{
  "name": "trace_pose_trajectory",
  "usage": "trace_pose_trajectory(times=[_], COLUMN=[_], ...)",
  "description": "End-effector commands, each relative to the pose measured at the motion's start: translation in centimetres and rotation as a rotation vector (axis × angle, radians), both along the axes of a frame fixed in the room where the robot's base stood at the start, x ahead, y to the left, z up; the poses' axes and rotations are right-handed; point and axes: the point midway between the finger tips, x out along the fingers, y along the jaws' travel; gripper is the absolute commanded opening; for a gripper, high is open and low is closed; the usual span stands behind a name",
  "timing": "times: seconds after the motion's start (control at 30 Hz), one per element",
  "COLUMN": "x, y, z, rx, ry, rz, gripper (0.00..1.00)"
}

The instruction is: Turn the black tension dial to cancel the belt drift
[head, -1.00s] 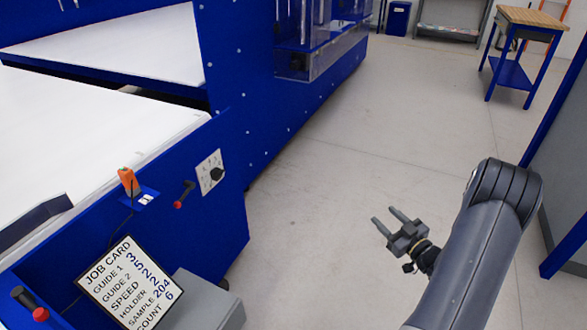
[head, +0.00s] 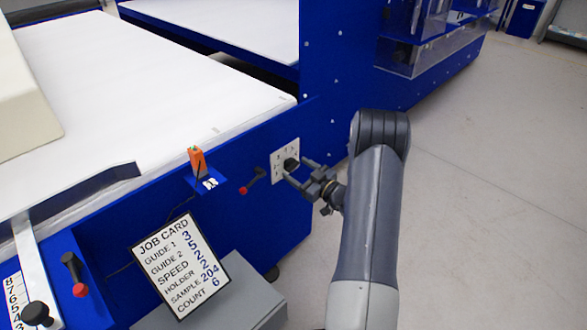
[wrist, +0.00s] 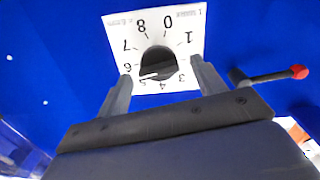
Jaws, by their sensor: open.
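The black tension dial (head: 291,164) sits on a white number plate (head: 278,172) on the blue machine side in the head view. In the wrist view the dial (wrist: 158,61) is near the top centre, on a plate that appears upside down, with a pale mark at its lower left edge near the 5 and 6. My gripper (head: 296,170) is open in front of the plate. In the wrist view its two fingers stand left and right of the dial, with gaps to both. Whether the fingertips reach as deep as the dial, I cannot tell.
A red-tipped lever (head: 254,180) is left of the plate and shows right of my fingers in the wrist view (wrist: 275,76). An orange holder item (head: 197,161), a job card (head: 181,264) and a grey box (head: 255,295) are further left. Open floor (head: 480,210) lies to the right.

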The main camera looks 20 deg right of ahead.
Motion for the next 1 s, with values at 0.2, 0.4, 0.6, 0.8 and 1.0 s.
trace_pose_trajectory(times=[0.2, 0.4, 0.6, 0.8, 1.0], x=[2.3, 2.7, 2.7, 2.7, 2.7], y=[0.9, 1.0, 1.0, 1.0, 1.0], z=[-0.1, 0.0, 0.0, 0.0, 0.0], rx=[0.000, 0.001, 0.001, 0.001, 0.001], ry=[0.000, 0.001, 0.000, 0.000, 0.000], rz=[0.001, -0.001, -0.001, -0.001, 0.000], gripper=[0.65, 0.65, 0.61, 0.45, 0.29])
